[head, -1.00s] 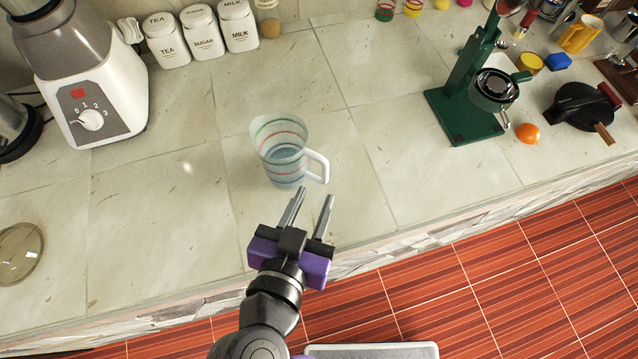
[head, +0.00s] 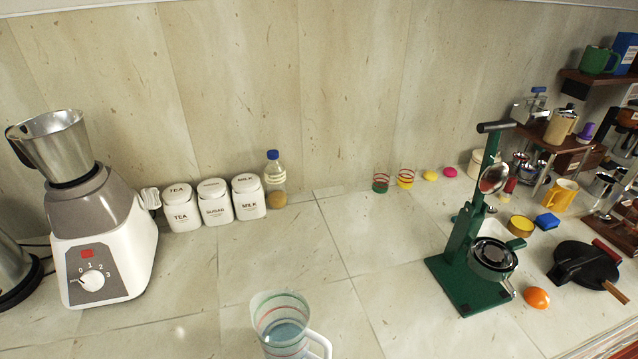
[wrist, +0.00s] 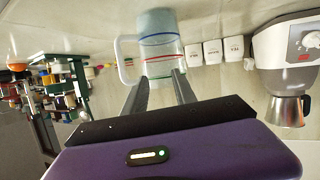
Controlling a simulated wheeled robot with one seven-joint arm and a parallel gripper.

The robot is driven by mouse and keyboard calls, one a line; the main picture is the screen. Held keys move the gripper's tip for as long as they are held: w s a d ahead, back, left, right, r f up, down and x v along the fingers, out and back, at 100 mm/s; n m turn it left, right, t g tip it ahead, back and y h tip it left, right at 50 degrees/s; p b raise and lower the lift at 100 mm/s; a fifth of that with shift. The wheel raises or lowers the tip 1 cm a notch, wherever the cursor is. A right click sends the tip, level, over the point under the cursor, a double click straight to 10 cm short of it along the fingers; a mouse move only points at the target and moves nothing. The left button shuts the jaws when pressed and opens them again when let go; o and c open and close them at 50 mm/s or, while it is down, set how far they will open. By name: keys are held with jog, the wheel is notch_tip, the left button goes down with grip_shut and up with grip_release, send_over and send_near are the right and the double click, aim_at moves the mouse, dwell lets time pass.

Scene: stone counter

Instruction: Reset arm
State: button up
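My gripper (wrist: 160,92) shows in the wrist view with its two grey fingers apart and nothing between them. The head view does not show it now. A clear pitcher (head: 283,325) with coloured bands and a white handle stands on the counter at the bottom of the head view, its base cut off by the frame edge. In the wrist view the pitcher (wrist: 160,52) appears upside down just beyond the fingertips. I cannot tell from this view whether the fingers touch it.
A blender (head: 95,240) stands at the left, with white canisters (head: 215,205) and a bottle (head: 274,180) by the wall. A green juicer (head: 478,250), an orange (head: 537,298) and a black pan-like appliance (head: 585,268) stand at the right. The middle counter is clear.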

jog(key=s+d, duration=0.9)
jog(key=d, duration=0.4)
jog(key=s+d+f, duration=0.1)
jog(key=s+d, duration=0.9)
jog(key=d, duration=0.3)
jog(key=shift+d+f+t+y, duration=0.15)
jog(key=shift+d+t+y, duration=0.15)
jog(key=shift+y, duration=0.1)
